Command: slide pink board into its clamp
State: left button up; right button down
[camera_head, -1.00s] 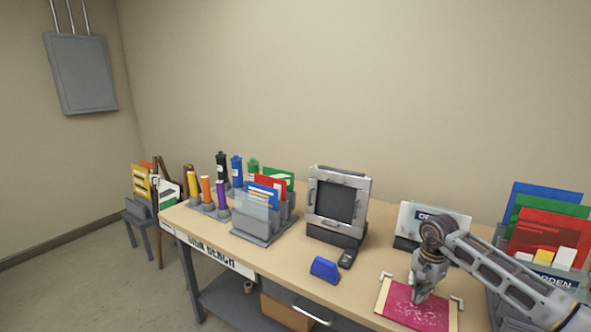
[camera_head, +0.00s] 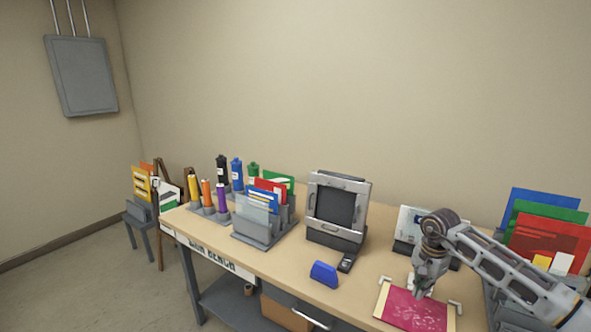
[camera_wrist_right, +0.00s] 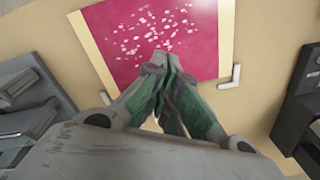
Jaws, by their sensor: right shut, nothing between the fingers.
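The pink board (camera_head: 411,310) lies flat on the bench at the front right, a dark pink sheet with pale specks and a cream edge strip. Pale corner brackets (camera_head: 454,306) sit around its far corners. In the right wrist view the pink board (camera_wrist_right: 190,27) fills the top middle, with a bracket (camera_wrist_right: 231,77) beside one corner. My right gripper (camera_head: 420,294) is shut and empty, pointing down at the board's far part; its fingertips (camera_wrist_right: 163,62) overlap the board's edge. I cannot tell whether they touch it. My left gripper is out of view.
A grey framed machine (camera_head: 337,207) stands mid-bench, with a blue block (camera_head: 324,273) in front. A sign stand (camera_head: 408,222) is behind my right gripper. A rack of coloured boards (camera_head: 548,238) stands at right. Bottles and a card holder (camera_head: 252,231) are at left.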

jog(key=shift+r, duration=0.65)
